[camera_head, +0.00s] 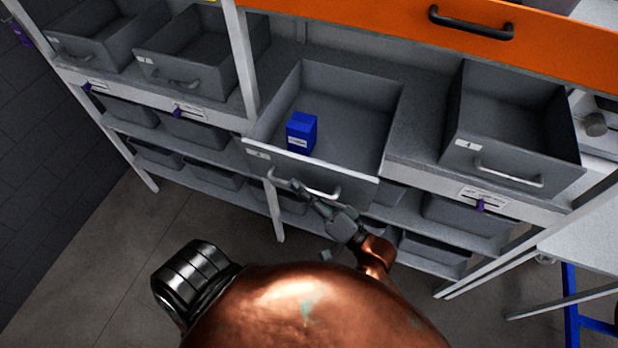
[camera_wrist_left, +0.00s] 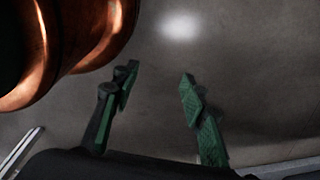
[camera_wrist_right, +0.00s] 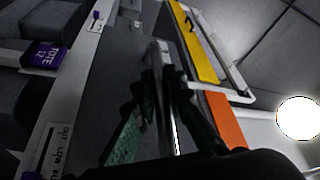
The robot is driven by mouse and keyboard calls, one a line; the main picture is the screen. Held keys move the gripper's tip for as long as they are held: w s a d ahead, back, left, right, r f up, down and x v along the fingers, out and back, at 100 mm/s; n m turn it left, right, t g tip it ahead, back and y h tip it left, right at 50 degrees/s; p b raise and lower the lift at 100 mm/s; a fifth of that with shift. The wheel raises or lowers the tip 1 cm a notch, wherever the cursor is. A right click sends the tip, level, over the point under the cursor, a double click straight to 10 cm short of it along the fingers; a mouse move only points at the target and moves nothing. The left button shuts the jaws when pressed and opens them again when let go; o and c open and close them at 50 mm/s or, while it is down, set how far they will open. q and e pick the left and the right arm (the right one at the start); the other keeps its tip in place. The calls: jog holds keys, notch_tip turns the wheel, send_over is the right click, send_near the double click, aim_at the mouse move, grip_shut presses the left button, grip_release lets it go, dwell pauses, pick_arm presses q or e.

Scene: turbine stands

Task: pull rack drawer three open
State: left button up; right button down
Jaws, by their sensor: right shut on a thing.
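Rack drawer three (camera_head: 390,118) is a grey open-topped drawer in the middle of the rack's upper shelf. Its front panel juts out past the shelf edge, and a blue box (camera_head: 301,132) stands inside it. The drawer's pale bar handle (camera_head: 328,194) is on that front. In the right wrist view the handle (camera_wrist_right: 166,58) runs between the fingers of the gripper (camera_wrist_right: 165,88). My left gripper (camera_wrist_left: 159,82) is open and empty above bare floor in the left wrist view.
Drawer four (camera_head: 515,125) stands to the right on the same shelf, and two more drawers (camera_head: 185,50) stand at the left. An orange drawer front (camera_head: 440,42) is above. Grey totes (camera_head: 465,215) fill the lower shelves. A rack post (camera_head: 243,60) is just left of drawer three. Floor (camera_head: 110,270) is clear at lower left.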

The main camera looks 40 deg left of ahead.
jog(key=shift+f, duration=0.1)
jog(key=c, duration=2)
grip_release()
jog(key=shift+o, duration=0.2)
jog(key=shift+d, duration=0.1)
pick_arm(q)
jog(key=shift+w, duration=0.55)
pick_arm(e)
jog(key=v, duration=1.2)
pick_arm(q)
jog(key=shift+r, duration=0.1)
